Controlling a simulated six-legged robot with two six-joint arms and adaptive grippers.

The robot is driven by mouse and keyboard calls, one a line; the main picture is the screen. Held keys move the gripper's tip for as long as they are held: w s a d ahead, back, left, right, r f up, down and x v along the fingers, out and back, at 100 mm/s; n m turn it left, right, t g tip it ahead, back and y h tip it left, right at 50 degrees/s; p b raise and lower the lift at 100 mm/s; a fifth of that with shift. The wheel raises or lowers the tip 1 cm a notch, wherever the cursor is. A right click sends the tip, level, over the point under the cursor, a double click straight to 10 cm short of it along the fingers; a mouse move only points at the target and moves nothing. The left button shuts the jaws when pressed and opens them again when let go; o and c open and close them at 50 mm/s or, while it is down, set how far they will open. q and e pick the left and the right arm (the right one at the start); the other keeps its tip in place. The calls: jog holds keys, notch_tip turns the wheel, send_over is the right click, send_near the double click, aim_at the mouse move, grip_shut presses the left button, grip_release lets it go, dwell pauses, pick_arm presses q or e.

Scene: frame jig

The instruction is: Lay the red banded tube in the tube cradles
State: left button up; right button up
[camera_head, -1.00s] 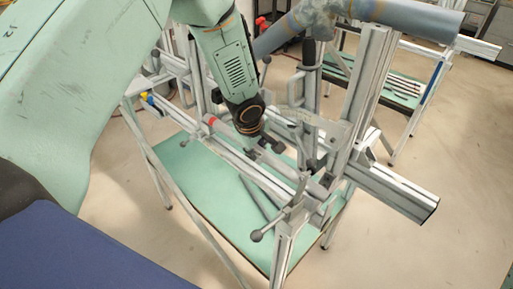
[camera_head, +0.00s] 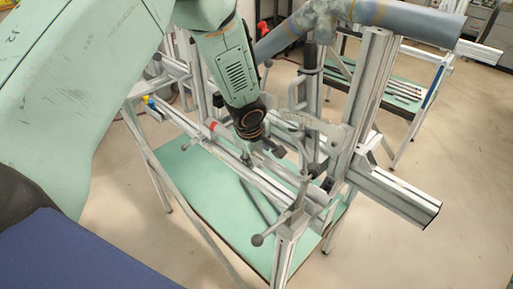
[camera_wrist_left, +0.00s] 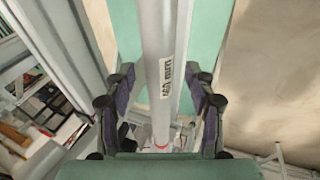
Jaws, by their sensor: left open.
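The red banded tube is a slim grey tube that lies lengthwise along the jig frame; its red band (camera_head: 214,126) shows left of my left gripper (camera_head: 259,155) in the head view. In the left wrist view the tube (camera_wrist_left: 163,45) runs down the middle with a printed label, and its red band (camera_wrist_left: 162,147) is near the bottom. My left gripper is open, with one finger on each side of the tube in that view; no contact is visible. The tube cradles are hard to make out among the clamps, so I cannot tell whether the tube rests in them. My right gripper is out of view.
Aluminium uprights and rails (camera_head: 395,195) stand close to the right of my left gripper. A clamp lever with a ball end (camera_head: 257,240) sticks out in front. A thick blue-grey pipe (camera_head: 415,22) crosses above. Another grey tube (camera_head: 258,200) lies on the green shelf (camera_head: 205,185) below.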

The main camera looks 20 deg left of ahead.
pick_arm(q)
jog(key=v, duration=1.2)
